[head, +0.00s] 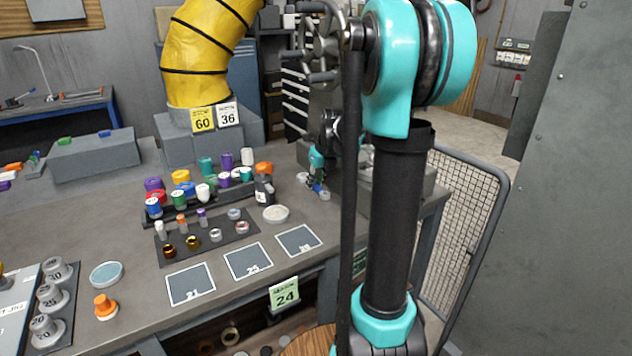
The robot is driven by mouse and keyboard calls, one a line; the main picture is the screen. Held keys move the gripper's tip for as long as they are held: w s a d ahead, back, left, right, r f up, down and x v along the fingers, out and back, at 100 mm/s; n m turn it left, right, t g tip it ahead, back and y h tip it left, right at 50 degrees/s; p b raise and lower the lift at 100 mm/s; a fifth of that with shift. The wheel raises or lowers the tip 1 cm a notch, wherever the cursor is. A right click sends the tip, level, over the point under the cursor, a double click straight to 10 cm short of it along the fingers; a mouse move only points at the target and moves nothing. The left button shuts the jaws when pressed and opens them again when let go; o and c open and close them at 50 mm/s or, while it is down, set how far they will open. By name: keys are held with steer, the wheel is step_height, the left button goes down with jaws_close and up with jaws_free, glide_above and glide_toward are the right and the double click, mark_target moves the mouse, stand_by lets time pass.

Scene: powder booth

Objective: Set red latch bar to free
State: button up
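I cannot make out a red latch bar for certain in the head view. My teal and black arm stands upright at centre right and covers part of the bench and whatever is behind it. Small dark and teal parts, apparently my gripper (318,186), show just left of the arm over the bench's right side. They are too small and too covered to tell whether the fingers are open or shut, or hold anything.
The grey bench holds a rack of coloured caps (200,205), a dark tray (235,236), and an orange-topped knob (105,306). A yellow hose (210,50) rises behind. A handwheel (320,48) stands behind the arm. A mesh guard (462,220) and grey panel (560,220) bound the right.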

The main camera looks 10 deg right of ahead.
steer(key=shift+o, duration=0.5)
steer(key=v, duration=1.2)
steer(key=shift+r, duration=0.2)
